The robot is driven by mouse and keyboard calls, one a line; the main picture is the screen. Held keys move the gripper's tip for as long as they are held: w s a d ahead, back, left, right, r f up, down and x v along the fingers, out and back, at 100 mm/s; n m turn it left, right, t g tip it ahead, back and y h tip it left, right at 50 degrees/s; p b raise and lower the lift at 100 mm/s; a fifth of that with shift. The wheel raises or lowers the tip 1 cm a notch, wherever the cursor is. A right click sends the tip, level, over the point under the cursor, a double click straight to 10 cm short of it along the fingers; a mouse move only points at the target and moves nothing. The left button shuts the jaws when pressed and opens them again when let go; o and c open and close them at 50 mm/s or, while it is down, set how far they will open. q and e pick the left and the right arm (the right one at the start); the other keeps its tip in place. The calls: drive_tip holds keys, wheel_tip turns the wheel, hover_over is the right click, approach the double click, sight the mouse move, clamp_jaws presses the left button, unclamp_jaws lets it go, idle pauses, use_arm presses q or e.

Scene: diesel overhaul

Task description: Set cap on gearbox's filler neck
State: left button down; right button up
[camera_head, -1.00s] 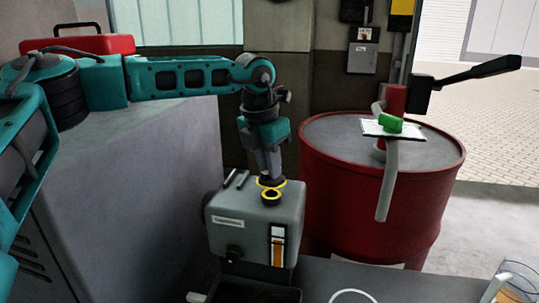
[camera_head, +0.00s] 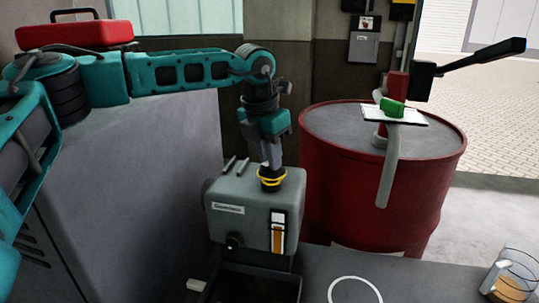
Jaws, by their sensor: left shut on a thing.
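The grey gearbox (camera_head: 228,225) stands on the bench, with a sight gauge on its front. Its filler neck with a yellow ring (camera_head: 272,184) is on the top. My left gripper (camera_head: 271,166) comes down from above and is shut on a dark cap (camera_head: 271,172). The cap is at the neck, over the yellow ring; I cannot tell whether it is fully seated. The fingers hide part of the cap. My right gripper is not in view.
A red drum (camera_head: 340,190) with a hand pump (camera_head: 397,95) stands behind to the right. A dark tray (camera_head: 250,290) lies in front of the gearbox. A glass jug of amber liquid (camera_head: 510,290) is at the lower right. A red toolbox (camera_head: 75,34) sits at the upper left.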

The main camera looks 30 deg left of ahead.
use_arm(q)
drive_tip(key=shift+f+b, duration=0.4)
drive_tip(key=shift+f, duration=0.15)
idle(1.0)
drive_tip(key=c, duration=1)
unclamp_jaws()
wheel_tip(320, 180, up, 13)
drive_tip(key=s, duration=0.2)
drive_tip(key=shift+s+a, duration=0.3)
drive_tip(key=shift+a, duration=0.05)
